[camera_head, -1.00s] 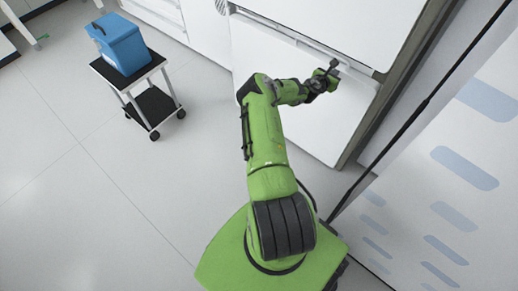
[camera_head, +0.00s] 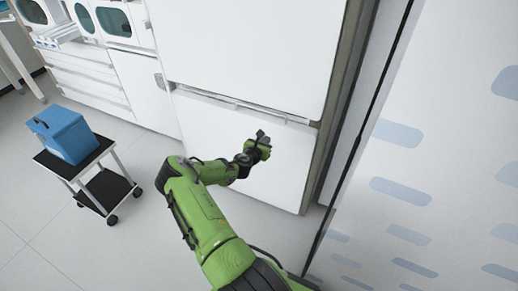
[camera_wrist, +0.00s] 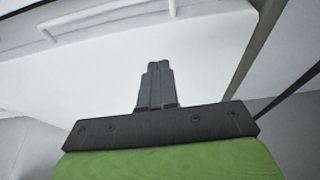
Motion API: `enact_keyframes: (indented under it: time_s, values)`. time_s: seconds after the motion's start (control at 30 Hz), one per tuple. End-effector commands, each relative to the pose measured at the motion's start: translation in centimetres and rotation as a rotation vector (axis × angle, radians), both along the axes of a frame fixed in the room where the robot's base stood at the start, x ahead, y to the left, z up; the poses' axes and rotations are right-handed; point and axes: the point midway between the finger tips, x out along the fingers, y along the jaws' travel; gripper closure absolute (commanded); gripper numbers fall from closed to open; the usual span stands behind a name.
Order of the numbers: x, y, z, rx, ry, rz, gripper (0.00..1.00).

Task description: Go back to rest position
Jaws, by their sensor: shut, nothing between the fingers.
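My gripper (camera_head: 263,137) is at the end of my green arm, in front of the lower door (camera_head: 225,125) of a white fridge-like cabinet. In the wrist view my gripper (camera_wrist: 156,68) shows its two dark fingers pressed together with nothing between them. The white lower door (camera_wrist: 205,60) lies behind the fingers in that view, with a handle bar (camera_wrist: 108,17) along its upper part. The fingers look apart from the handle. Both doors of the cabinet look shut.
A blue box (camera_head: 66,136) stands on a small wheeled cart (camera_head: 118,180) at the left. White counters with drawers (camera_head: 88,77) line the back left. A white wall panel with blue marks (camera_head: 440,150) is close on the right. The floor (camera_head: 40,235) at the lower left is clear.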

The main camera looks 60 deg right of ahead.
Motion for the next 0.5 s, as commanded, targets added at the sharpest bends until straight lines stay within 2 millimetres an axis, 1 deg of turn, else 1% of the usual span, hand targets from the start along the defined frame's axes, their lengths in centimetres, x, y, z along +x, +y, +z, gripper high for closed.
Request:
enact_keyframes:
  time_s: [0.03, 0.1, 0.2, 0.3, 0.5]
  values:
    - [0.0, 1.2, 0.7, 0.0, 0.004, 0.001, 1.0]
    - [-0.1, 2.3, 1.0, 0.0, 0.003, -0.001, 1.0]
    - [-0.1, 3.3, 1.1, 0.001, 0.001, -0.001, 1.0]
    - [-0.2, 3.6, 1.2, 0.0, 0.0, -0.001, 1.0]
    - [-0.2, 3.6, 1.1, 0.001, 0.001, -0.002, 1.0]
